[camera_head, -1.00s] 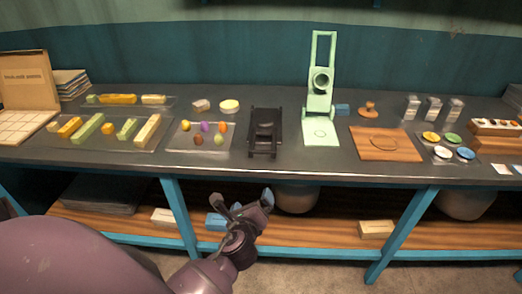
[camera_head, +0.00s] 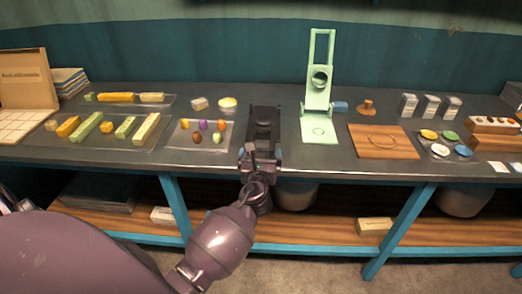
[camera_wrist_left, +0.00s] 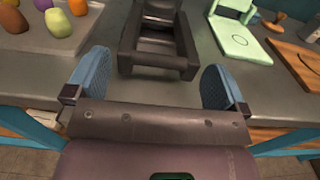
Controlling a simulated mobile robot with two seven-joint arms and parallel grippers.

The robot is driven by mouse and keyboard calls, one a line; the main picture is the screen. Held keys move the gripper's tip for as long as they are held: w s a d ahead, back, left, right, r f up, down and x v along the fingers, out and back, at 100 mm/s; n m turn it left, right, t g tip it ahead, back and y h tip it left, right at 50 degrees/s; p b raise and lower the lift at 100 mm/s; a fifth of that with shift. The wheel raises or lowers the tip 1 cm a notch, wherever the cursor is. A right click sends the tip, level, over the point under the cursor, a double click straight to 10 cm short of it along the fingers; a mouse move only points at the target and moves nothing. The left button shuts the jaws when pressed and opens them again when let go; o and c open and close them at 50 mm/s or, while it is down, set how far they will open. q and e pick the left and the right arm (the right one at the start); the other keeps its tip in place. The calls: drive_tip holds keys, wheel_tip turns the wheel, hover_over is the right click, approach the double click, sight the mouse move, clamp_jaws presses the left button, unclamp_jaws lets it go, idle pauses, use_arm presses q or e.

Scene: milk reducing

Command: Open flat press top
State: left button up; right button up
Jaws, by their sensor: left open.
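A black press (camera_head: 264,122) stands near the front edge of the table, left of the middle. In the left wrist view the black press (camera_wrist_left: 160,32) is straight ahead, with a dark bar across its near end; its far part is cut off by the top edge. My left gripper (camera_head: 260,155) is at the table's front edge, just in front of the press. In the left wrist view the blue fingers of my left gripper (camera_wrist_left: 154,82) are wide apart and empty, one on each side of the press's near end, not visibly touching it. My right gripper is not in view.
A pale green press (camera_head: 319,128) with its top standing upright is to the right. A tray of small coloured pieces (camera_head: 172,142) is close on the left. A wooden board (camera_head: 363,152) lies farther right. Bare tabletop separates the two presses.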

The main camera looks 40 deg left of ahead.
use_arm(q)
drive_tip(key=shift+x, duration=1)
drive_tip(key=shift+w+a, duration=0.2)
drive_tip(key=shift+w, duration=0.1)
